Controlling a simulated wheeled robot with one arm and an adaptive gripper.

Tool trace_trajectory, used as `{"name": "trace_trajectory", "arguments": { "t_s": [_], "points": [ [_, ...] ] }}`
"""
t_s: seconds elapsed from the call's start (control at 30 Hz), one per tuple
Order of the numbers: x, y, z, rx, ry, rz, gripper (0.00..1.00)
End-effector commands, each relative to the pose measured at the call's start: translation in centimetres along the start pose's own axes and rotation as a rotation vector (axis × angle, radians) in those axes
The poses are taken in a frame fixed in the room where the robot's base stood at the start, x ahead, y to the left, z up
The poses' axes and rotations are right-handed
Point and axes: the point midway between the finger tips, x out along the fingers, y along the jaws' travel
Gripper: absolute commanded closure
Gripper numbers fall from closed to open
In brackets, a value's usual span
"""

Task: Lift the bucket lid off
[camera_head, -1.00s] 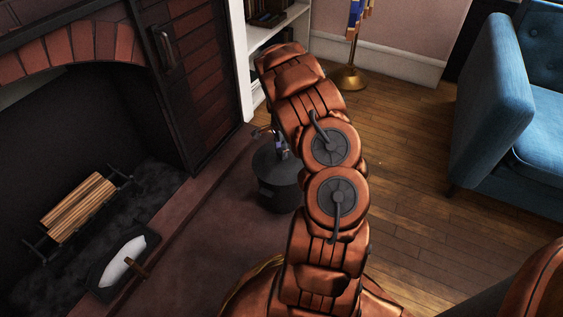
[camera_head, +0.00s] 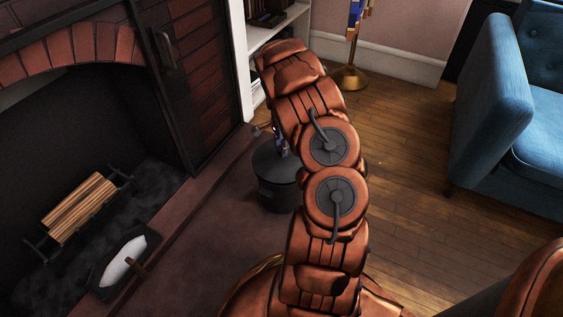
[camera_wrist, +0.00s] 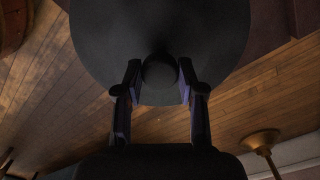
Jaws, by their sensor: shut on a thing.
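The dark grey bucket (camera_head: 276,194) stands on the hearth slab, left of my arm in the head view. Its round lid (camera_head: 272,160) is on top of it. In the wrist view the lid (camera_wrist: 160,30) fills the top middle as a dark disc. Its round knob (camera_wrist: 160,73) sits between the two fingers of my gripper (camera_wrist: 158,82), which is shut on it. In the head view my gripper (camera_head: 279,140) is mostly hidden behind my arm, just above the lid.
A brick fireplace with a log grate (camera_head: 78,208) is at the left, with a shovel-like tool (camera_head: 122,262) on the hearth. A white bookshelf (camera_head: 270,35) and a brass stand (camera_head: 349,78) are behind. A blue armchair (camera_head: 510,110) is at the right. Wooden floor between is clear.

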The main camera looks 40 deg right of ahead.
Motion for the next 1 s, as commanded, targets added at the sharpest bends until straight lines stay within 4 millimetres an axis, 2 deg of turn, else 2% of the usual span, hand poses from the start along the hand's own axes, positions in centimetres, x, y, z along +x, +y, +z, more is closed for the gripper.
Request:
{"name": "trace_trajectory", "arguments": {
  "t_s": [0.6, 1.0],
  "points": [
    [-3.1, -0.1, 0.0, -0.001, 0.001, -0.001, 0.96],
    [-3.5, -0.3, 0.6, -0.027, 0.001, -0.003, 0.96]
  ]
}}
